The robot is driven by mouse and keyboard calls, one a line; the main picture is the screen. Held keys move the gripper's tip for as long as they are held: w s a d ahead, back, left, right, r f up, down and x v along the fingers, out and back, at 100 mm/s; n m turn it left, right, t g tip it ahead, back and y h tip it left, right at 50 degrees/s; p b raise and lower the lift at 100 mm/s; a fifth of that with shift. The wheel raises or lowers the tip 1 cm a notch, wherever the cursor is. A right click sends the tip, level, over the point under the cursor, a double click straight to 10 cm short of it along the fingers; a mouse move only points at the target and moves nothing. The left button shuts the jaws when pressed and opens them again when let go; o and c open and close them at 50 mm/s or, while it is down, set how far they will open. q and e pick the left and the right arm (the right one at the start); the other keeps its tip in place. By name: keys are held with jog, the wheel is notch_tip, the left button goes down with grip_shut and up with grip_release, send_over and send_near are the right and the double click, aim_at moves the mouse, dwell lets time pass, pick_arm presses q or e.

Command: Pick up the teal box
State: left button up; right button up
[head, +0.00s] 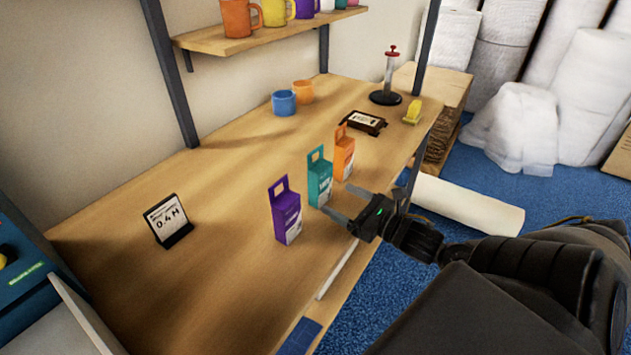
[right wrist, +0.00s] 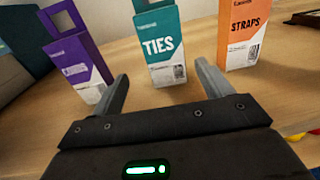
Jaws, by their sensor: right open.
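The teal box (head: 320,178) stands upright on the wooden bench between a purple box (head: 287,212) and an orange box (head: 344,155). It has a hang tab with a hole on top. In the right wrist view the teal box (right wrist: 162,45) reads "TIES" and stands ahead of the fingers, centred between them. My right gripper (head: 338,205) is open and empty, just in front of the teal box near the bench's front edge. In the right wrist view the right gripper (right wrist: 162,88) has its fingers spread wider than the box's base. My left gripper is not in view.
The purple box (right wrist: 76,50) and orange box (right wrist: 243,35) flank the teal one. A sign (head: 168,220) stands at left. Mugs (head: 284,102), a dark tray-like item (head: 364,122) and a stand (head: 386,95) are farther back. The bench's left middle is clear.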

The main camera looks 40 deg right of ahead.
aim_at(316, 151)
jog(key=x, duration=0.2)
jog(key=shift+w+d, duration=0.15)
jog(key=shift+w, duration=0.25)
jog(key=shift+x, duration=1)
jog(key=shift+w, duration=0.1)
jog(key=x, duration=0.2)
jog(key=p+x, duration=0.1)
jog(key=x, duration=0.1)
jog(key=shift+w+d+p, duration=0.2)
jog(key=shift+w+p, duration=0.05)
jog(key=shift+p, duration=0.05)
jog(key=shift+w+a, duration=0.1)
jog(key=shift+w, duration=0.25)
jog(key=c, duration=1.1)
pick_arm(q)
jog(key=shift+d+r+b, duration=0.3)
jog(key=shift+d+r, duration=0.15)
pick_arm(e)
notch_tip(316, 151, up, 10)
